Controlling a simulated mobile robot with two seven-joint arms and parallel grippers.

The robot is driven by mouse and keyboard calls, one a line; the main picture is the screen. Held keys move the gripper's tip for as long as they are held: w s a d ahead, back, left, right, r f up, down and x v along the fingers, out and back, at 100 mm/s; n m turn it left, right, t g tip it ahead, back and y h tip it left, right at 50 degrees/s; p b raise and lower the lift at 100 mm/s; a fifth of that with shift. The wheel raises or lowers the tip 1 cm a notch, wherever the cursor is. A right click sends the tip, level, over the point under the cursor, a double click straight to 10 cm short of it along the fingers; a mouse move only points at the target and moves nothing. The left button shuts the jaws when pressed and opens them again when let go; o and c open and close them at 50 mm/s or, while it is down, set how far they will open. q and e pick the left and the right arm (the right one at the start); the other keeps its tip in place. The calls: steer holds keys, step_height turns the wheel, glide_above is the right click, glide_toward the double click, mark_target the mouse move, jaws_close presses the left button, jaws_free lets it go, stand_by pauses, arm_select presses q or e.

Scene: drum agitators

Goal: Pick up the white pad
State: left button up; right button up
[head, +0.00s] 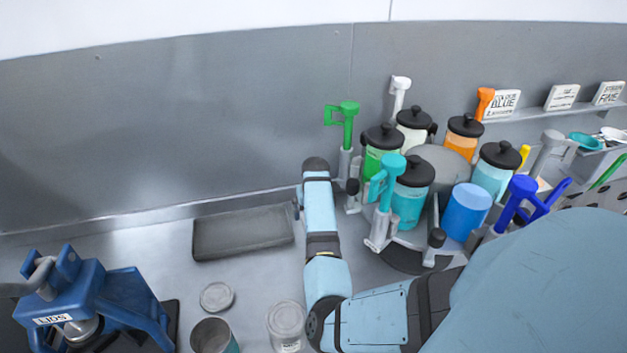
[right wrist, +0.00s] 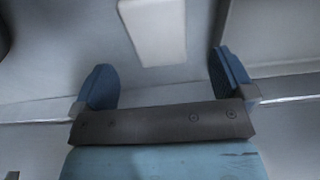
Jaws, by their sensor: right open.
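A plain white rectangular block, which looks like the white pad (right wrist: 155,30), shows at the top middle of the right wrist view and is cut off by the frame's top edge. My right gripper (right wrist: 163,75) is open, with its two blue fingers wide apart and nothing between them. The pad lies beyond the fingertips, roughly in line with the gap; I cannot tell the distance. In the head view my right arm reaches toward the back wall, and its gripper is hidden. I cannot make out the pad there. My left gripper is not in view.
A carousel of lidded paint jars (head: 411,190) with coloured handles stands right of my arm. A dark grey tray (head: 243,232) lies left of it. A blue lid press (head: 95,300) stands front left. Cans and a lid (head: 217,296) sit in front. Labelled white blocks (head: 562,97) line the back ledge.

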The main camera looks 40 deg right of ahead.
steer(key=f, duration=0.2)
steer(key=f+p, duration=0.1)
steer(key=f, duration=0.2)
steer(key=shift+w+d+f, duration=0.25)
steer(key=shift+d+f, duration=0.05)
steer(key=c, duration=0.9)
